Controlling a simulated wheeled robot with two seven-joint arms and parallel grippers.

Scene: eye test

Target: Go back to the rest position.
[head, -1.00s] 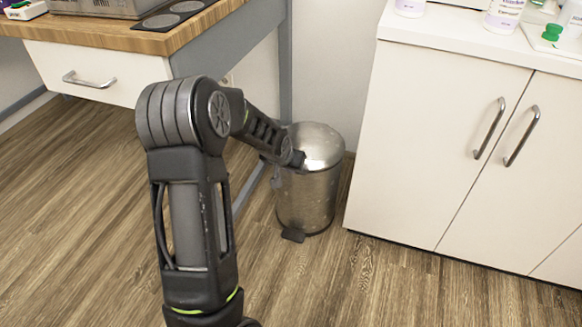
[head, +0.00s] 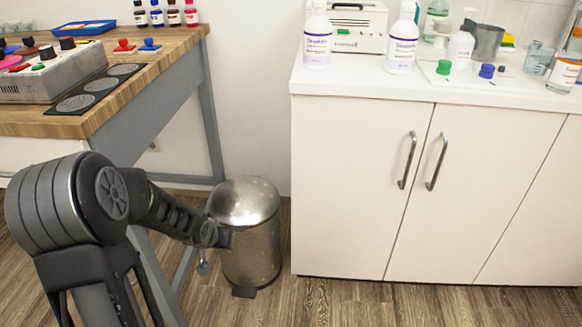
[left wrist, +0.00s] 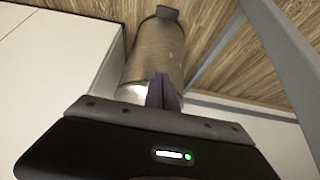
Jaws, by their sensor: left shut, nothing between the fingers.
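My left arm (head: 95,215) comes in at the lower left of the head view, bent at the elbow, with its forearm pointing right toward a metal bin. My left gripper (head: 203,267) hangs small and partly hidden at the forearm's end, in front of the bin's left side. In the left wrist view its two dark fingers (left wrist: 163,92) are together with nothing between them, and the bin lies beyond them. I cannot tell how far apart gripper and bin are. My right gripper is in neither view.
The metal pedal bin (head: 250,235) stands on the floor between a wooden-topped bench (head: 165,57) at left and a white cabinet (head: 345,180) at right. Bottles (head: 317,40) stand on the cabinet; a control box (head: 50,75) sits on the bench. Floor before the cabinet is clear.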

